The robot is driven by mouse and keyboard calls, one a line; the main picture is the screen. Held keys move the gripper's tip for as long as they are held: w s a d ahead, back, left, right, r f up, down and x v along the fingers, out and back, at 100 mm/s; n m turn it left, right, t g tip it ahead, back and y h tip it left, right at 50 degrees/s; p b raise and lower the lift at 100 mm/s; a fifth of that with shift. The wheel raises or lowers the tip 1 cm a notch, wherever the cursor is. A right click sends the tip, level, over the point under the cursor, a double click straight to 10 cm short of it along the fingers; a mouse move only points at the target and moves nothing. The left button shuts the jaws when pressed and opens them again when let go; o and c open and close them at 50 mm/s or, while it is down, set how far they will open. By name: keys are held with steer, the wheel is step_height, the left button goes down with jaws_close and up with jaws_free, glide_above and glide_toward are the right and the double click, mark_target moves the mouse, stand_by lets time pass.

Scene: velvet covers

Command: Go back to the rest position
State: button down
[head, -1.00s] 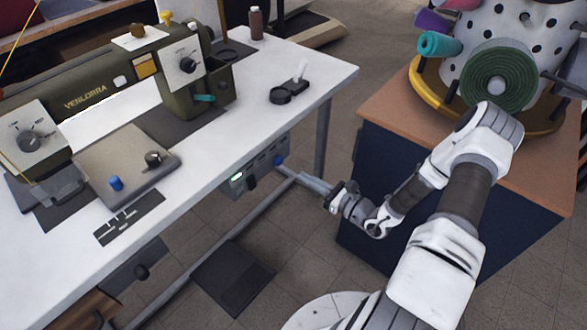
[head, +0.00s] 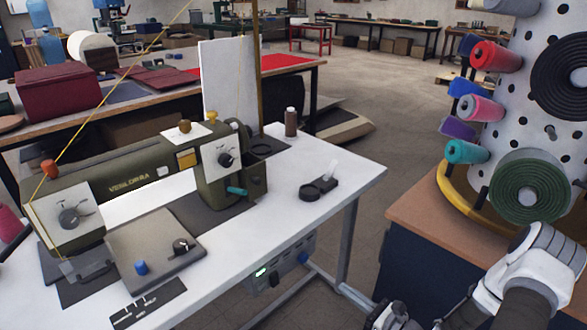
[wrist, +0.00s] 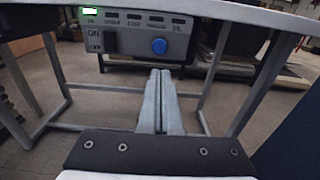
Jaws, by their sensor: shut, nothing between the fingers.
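My gripper (wrist: 160,78) is shut and empty, its two grey fingers pressed together in the wrist view. It points toward the control box (wrist: 140,38) under the white sewing table, with the blue knob just above and beside the fingertips in the picture. In the head view, only part of my wrist shows at the bottom edge, right of the control box (head: 282,268), and the fingers cannot be made out. My white arm runs along the lower right, in front of the wooden-topped cabinet.
The sewing table (head: 345,180) carries an olive sewing machine (head: 130,185). A cabinet (head: 415,215) with a pegged thread stand (head: 520,90) is on the right. Table legs (wrist: 208,90) stand close around my gripper. Floor shows between table and cabinet.

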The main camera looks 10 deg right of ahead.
steer(key=s+a+r+n+g, duration=0.6)
steer(key=r+n+g, duration=0.2)
steer(key=r+n, duration=0.2)
steer(key=s+a+r+n+g, duration=0.6)
steer(key=r+n+g, duration=0.1)
steer(key=r+n, duration=0.3)
steer(key=s+d+r+n+t+h+p, duration=0.1)
steer(key=s+d+r+n+t+h, duration=0.1)
steer(key=s+r+n+h, duration=0.6)
step_height(320, 180, up, 21)
steer(key=d+t+h+p, duration=0.2)
steer(key=t+p, duration=0.2)
steer(key=p, duration=1)
steer(key=shift+d+n+h+p, duration=0.25)
steer(key=shift+n+h+p, duration=0.05)
steer(key=shift+h, duration=0.1)
steer(key=shift+w+a, duration=0.1)
steer(key=shift+w, duration=0.05)
